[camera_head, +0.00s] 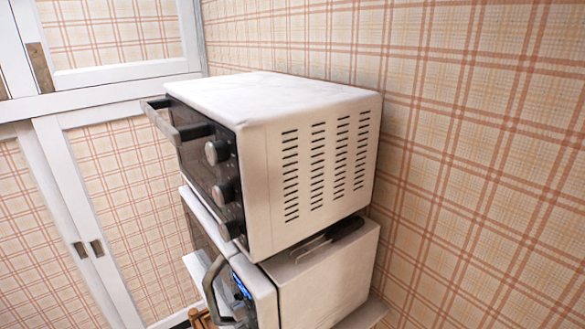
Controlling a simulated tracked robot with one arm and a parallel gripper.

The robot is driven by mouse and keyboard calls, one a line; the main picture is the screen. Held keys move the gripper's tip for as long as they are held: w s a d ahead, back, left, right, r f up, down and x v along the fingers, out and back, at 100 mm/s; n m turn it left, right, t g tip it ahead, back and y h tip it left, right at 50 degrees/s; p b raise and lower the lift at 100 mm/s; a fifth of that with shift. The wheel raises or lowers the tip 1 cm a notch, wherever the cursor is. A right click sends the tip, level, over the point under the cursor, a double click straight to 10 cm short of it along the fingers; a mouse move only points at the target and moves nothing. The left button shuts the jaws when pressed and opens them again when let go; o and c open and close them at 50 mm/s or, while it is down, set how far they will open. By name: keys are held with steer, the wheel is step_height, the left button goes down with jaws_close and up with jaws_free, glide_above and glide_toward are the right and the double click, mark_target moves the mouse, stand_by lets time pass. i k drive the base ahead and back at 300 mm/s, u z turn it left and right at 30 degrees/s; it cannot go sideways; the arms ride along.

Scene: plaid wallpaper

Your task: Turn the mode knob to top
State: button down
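A white toaster oven (310,165) with a dark front stands in the middle of the view, seen from its vented side. Its front carries three round knobs in a column: an upper knob (217,151), a middle knob (224,192) and a lower knob (230,231). I cannot tell which is the mode knob, and the markings and knob settings are too small and oblique to read. The oven's bar handle (176,122) sticks out to the left of the knobs. My gripper is not in view.
The oven sits on a white microwave (325,285) with a curved handle (212,290) and a lit display. A dark-handled utensil (345,228) lies between them. White cabinet doors (85,215) stand at the left. Plaid wall (480,150) fills the right.

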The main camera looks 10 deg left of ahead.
mark_target(224, 195)
steer(key=z, duration=0.05)
steer(key=k, duration=0.5)
steer(key=u, duration=0.85)
steer(key=i, duration=0.75)
steer(key=z, duration=0.6)
